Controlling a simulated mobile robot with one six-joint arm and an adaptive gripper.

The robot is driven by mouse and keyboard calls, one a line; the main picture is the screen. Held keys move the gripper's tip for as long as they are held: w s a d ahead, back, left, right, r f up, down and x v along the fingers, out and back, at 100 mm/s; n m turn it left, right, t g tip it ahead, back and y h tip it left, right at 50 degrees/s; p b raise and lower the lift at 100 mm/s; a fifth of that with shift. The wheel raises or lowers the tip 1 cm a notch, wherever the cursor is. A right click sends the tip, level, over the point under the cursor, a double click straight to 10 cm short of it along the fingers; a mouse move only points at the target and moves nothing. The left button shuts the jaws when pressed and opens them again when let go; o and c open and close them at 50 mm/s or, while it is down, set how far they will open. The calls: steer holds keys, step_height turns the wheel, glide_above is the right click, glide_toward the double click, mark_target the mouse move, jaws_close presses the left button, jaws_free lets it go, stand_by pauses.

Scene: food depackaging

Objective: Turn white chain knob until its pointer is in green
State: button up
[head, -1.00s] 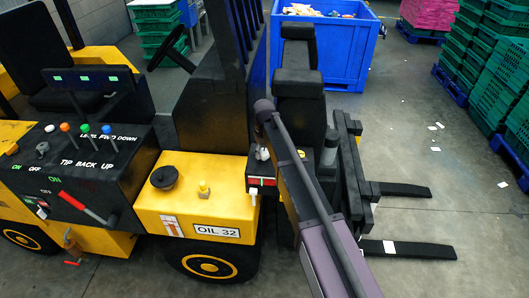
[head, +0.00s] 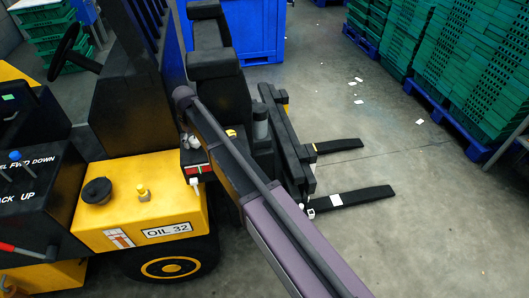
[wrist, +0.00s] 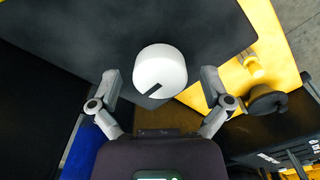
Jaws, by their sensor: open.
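The white knob (wrist: 160,68) is round and fills the middle of the wrist view. A dark pointer bar shows at its lower edge, aimed down and left. My gripper (wrist: 160,80) is open, with one grey finger on each side of the knob. Gaps show between both fingers and the knob in this view. In the head view a small red and green panel (head: 193,170) sits on the dark machine beside my arm. Small pale shapes show just above and below it; I cannot tell whether one is the knob. My gripper is not clearly made out there.
A yellow tank (head: 150,208) marked OIL 32, with a black cap (head: 97,191) and yellow knob (head: 143,192), stands left of the panel. Black forks (head: 350,200) stick out right. Green crates (head: 450,70) stand at right. Floor between is mostly clear.

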steer(key=shift+m, duration=0.3)
